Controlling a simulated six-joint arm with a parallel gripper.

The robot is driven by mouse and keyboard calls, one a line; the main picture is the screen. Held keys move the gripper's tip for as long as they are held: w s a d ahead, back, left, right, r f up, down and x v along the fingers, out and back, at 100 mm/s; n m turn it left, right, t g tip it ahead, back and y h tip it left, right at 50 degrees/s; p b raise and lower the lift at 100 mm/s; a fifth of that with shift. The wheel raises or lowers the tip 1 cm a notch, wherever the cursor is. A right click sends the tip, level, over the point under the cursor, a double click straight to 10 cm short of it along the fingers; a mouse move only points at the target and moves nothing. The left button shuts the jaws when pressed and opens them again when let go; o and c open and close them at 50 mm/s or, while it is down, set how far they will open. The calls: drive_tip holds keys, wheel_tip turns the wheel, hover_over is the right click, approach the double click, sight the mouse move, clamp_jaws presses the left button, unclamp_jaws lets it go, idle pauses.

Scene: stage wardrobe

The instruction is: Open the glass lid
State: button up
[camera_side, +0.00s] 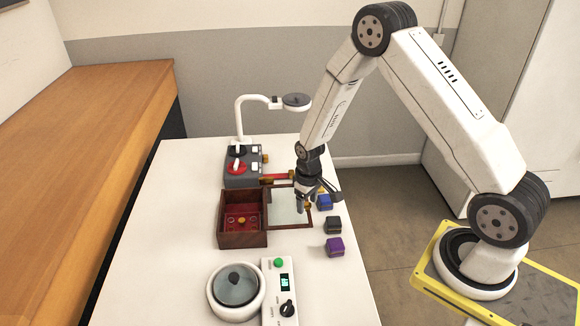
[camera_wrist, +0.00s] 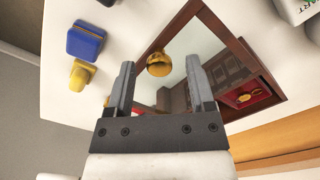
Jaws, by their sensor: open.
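A dark wooden box (camera_side: 243,240) stands on the table, its top uncovered. Its red-lined inside shows small gold items. The glass lid (camera_side: 284,207), a pane in a brown wooden frame, extends out from the box's right side, swung open; its exact tilt is hard to tell. In the wrist view the lid's frame (camera_wrist: 243,48) and pane fill the middle. A round gold knob (camera_wrist: 158,65) sits at the lid's edge. My gripper (camera_side: 302,208) is at the lid's right side. Its fingers (camera_wrist: 158,72) are apart, with the knob between their tips in the wrist view; contact is not visible.
Blue (camera_side: 325,202), black (camera_side: 333,225) and purple (camera_side: 335,247) blocks lie right of the lid. A yellow piece (camera_wrist: 82,75) is near the blue one. A grey switch box (camera_side: 243,181) with a lamp stands behind. A round scale-like device (camera_side: 236,290) and control panel (camera_side: 279,290) stand in front.

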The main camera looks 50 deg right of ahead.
drive_tip(key=shift+r, duration=0.1)
drive_tip(key=shift+r, duration=3.75)
drive_tip(key=shift+r, duration=0.1)
drive_tip(key=shift+s+a+r, duration=0.2)
drive_tip(key=shift+a+r, duration=0.1)
drive_tip(key=shift+r, duration=0.1)
drive_tip(key=s+a+r+t, duration=0.1)
drive_tip(key=s+a+r, duration=0.2)
drive_tip(key=s, duration=0.3)
drive_tip(key=s+a+r+t, duration=0.1)
drive_tip(key=s+a+r, duration=0.3)
drive_tip(key=s+r, duration=0.2)
drive_tip(key=shift+t, duration=0.3)
